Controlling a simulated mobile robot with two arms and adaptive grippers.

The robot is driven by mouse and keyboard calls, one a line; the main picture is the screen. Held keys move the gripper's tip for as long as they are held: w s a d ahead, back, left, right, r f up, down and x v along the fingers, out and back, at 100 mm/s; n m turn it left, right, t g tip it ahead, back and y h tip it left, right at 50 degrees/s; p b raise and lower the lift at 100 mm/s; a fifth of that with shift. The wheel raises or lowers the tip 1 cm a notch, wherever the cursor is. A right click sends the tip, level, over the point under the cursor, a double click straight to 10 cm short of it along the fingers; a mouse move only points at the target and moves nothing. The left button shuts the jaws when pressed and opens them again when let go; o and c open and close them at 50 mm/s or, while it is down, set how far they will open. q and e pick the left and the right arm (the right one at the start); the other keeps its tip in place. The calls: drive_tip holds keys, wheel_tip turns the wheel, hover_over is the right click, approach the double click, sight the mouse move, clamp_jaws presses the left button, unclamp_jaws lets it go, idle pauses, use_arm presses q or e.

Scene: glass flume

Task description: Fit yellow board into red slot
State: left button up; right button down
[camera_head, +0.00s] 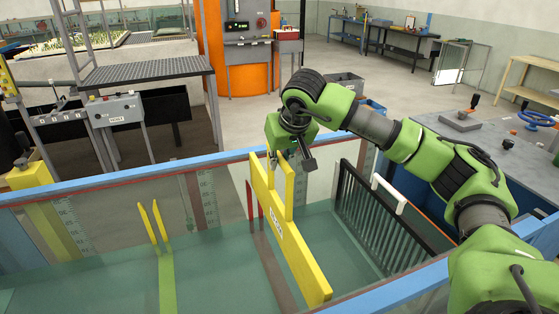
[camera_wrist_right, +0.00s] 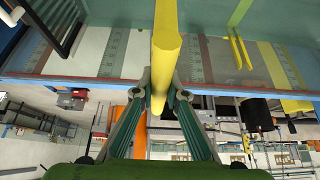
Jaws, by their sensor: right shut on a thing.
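The red slot shows as thin red uprights (camera_head: 249,200) at the far wall, just left of the board's far end. A dark reddish strip (camera_head: 268,262) runs along the floor there. The board hides the slot's near part. My left gripper is not in view.
A second slot with yellow prongs (camera_head: 153,222) and a yellow-green floor strip (camera_head: 167,283) lies left. A dark barred grate (camera_head: 377,215) stands right of the board. The flume's blue rim (camera_head: 130,176) runs along the far side. The floor between the slots is clear.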

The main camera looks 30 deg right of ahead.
drive_tip(key=b, duration=0.4)
hover_over(278, 201)
drive_tip(key=shift+s+a+f, duration=0.1)
drive_tip(key=shift+s+f, duration=0.15)
drive_tip(key=shift+f, duration=1.3)
drive_tip(key=shift+s+f, duration=0.2)
drive_tip(key=shift+f, duration=1.4)
drive_tip(key=shift+f+b, duration=2.45)
drive_tip(key=shift+f, duration=0.85)
drive_tip(key=shift+f+b, duration=2.35)
drive_tip(key=shift+f, duration=0.85)
